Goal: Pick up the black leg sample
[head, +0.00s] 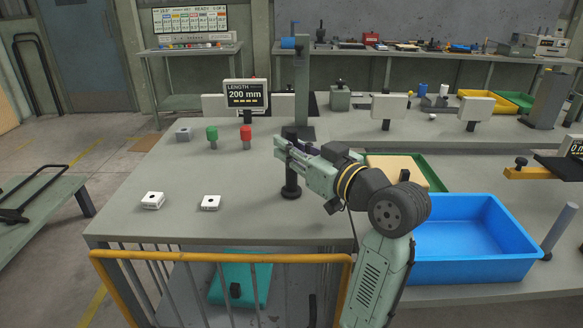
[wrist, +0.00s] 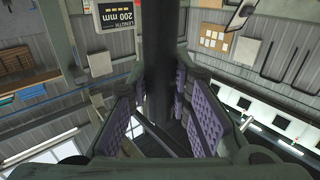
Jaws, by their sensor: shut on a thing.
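The black leg sample (head: 291,178) is a dark upright post with a wider round foot, near the middle of the grey table. My gripper (head: 283,147) reaches it from the right and is shut around its upper part. The foot is at or very close to the tabletop; I cannot tell whether it touches. In the wrist view the black leg (wrist: 160,55) runs between the two purple-padded fingers of my gripper (wrist: 160,110). The fingers and arm hide part of the post.
A green peg (head: 212,139), a red peg (head: 246,139) and a grey block (head: 183,134) stand to the left. Two white blocks (head: 152,201) (head: 210,203) lie nearer. A grey column (head: 302,80) rises behind my gripper. A blue bin (head: 470,268) is at right.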

